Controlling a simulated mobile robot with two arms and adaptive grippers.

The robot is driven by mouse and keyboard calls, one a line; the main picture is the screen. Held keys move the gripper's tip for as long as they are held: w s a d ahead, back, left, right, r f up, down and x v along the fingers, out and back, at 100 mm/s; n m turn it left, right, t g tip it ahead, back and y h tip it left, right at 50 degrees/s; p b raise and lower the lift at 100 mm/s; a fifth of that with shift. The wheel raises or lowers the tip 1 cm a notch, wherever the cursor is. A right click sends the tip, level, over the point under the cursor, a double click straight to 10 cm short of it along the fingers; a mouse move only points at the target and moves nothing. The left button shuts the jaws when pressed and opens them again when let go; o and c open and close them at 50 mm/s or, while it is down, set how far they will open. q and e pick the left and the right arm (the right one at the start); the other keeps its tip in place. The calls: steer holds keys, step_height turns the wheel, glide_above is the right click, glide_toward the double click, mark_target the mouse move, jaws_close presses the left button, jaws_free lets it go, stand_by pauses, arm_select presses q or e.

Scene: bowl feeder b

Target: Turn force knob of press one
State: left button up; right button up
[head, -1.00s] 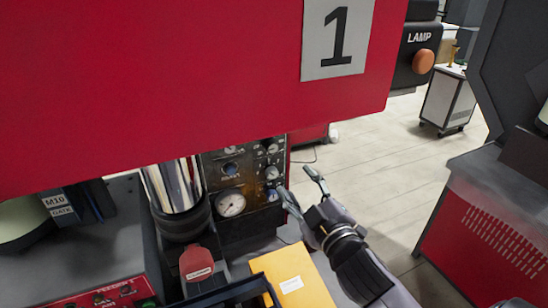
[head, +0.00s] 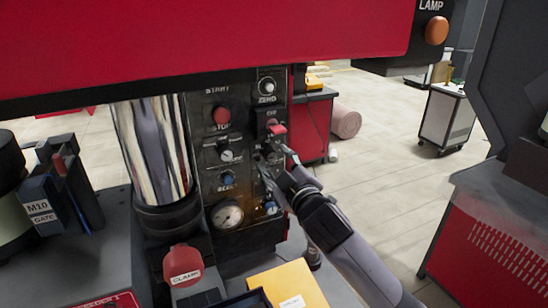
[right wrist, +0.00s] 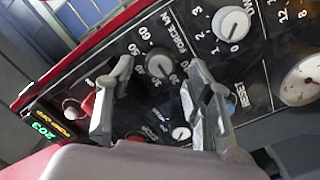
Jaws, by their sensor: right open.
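In the right wrist view the force knob (right wrist: 160,66) is a dark round knob under the lettering "FORCE kN", with a number scale around it. My right gripper (right wrist: 158,78) is open, its two fingers on either side of the knob; I cannot tell whether they touch it. In the head view the right gripper (head: 275,156) is at the right side of press one's black control panel (head: 243,133), coming from the lower right. It covers part of the panel there, and I cannot single out the force knob in that view. My left gripper is not in view.
A pressure gauge (head: 227,215), a red stop button (head: 221,115) and a red switch (head: 277,129) are on the panel. A shiny cylinder (head: 155,150) stands left of it. The red press head (head: 200,45) overhangs above. Open floor (head: 370,190) is to the right.

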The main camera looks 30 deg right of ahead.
steer(key=shift+w+d, duration=0.1)
steer(key=shift+w, duration=0.9)
steer(key=shift+c, duration=0.6)
jaws_close()
steer(key=shift+m+p, duration=0.3)
steer(key=m+p, duration=0.2)
steer(key=m, duration=0.1)
steer(key=shift+m, duration=0.3)
steer(key=shift+m+p, duration=1.15)
steer(key=shift+m, duration=1.05)
